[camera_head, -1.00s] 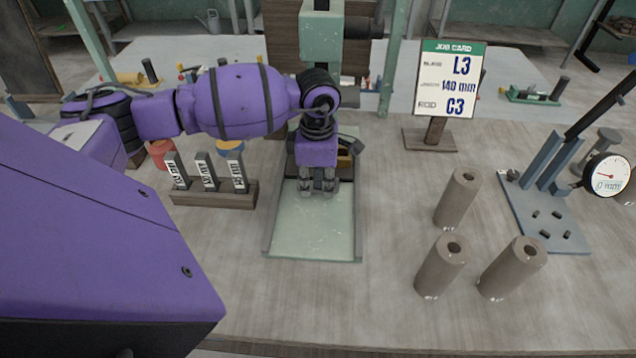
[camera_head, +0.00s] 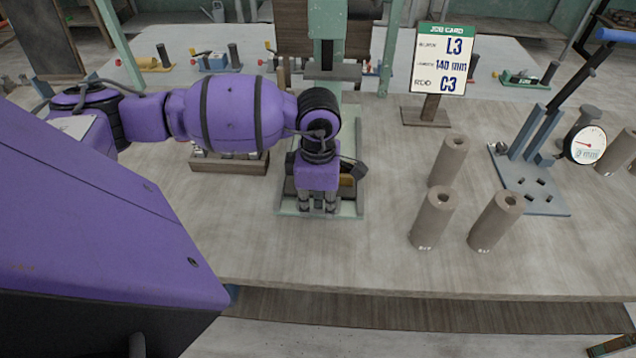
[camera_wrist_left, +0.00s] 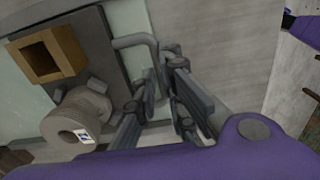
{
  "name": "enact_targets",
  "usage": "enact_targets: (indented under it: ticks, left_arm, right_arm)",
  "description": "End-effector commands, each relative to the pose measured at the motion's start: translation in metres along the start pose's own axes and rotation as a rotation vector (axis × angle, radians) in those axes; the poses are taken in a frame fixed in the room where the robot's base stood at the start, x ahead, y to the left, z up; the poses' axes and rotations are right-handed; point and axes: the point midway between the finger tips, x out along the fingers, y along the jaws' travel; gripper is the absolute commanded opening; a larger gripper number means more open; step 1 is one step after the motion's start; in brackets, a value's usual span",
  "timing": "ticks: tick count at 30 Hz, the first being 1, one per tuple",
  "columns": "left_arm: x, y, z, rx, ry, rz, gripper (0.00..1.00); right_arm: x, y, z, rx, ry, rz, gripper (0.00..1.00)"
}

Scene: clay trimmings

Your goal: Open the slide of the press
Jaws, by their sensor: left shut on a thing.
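The press has a pale green upright (camera_head: 325,30) at the back and a pale green bed (camera_head: 350,209) reaching toward me. Its dark slide (camera_head: 360,168) lies on the bed near the front end, partly hidden by my left arm. My left gripper (camera_head: 318,208) points down at the front of the slide. In the left wrist view, the gripper (camera_wrist_left: 160,80) is shut on the slide's bent grey handle (camera_wrist_left: 132,41). A square, hollow brown block (camera_wrist_left: 47,54) and a grey ring-shaped part with a label (camera_wrist_left: 78,120) sit on the slide. My right gripper is out of view.
A rack (camera_head: 230,165) stands left of the press, partly behind my arm. Several brown-grey cylinders (camera_head: 432,218) stand to the right. The table front before the bed is clear.

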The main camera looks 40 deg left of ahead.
Motion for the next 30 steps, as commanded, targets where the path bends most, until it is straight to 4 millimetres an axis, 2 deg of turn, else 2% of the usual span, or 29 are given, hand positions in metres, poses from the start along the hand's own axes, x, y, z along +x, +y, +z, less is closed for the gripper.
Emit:
enact_targets:
  ticks: [11, 12, 15, 16, 25, 30]
  left_arm:
    - [-0.001, -0.002, 0.0, 0.007, 0.0, 0.001, 0.0]
    - [-0.001, -0.002, 0.0, 0.007, 0.0, 0.001, 0.12]
    - [-0.001, -0.002, 0.0, 0.006, 0.0, 0.001, 0.25]
    - [-0.001, -0.002, 0.0, 0.005, 0.0, 0.001, 0.26]
    - [-0.001, -0.002, 0.0, 0.002, -0.001, -0.001, 0.26]
    - [-0.018, -0.001, 0.001, 0.002, -0.002, 0.002, 0.26]
  right_arm:
    - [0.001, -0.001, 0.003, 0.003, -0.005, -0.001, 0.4]
    - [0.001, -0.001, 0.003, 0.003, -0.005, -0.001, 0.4]
    - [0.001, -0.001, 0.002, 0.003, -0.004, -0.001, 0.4]
    - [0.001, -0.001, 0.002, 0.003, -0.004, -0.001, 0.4]
    - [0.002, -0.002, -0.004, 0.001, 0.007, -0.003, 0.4]
    - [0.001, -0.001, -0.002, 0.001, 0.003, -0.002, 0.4]
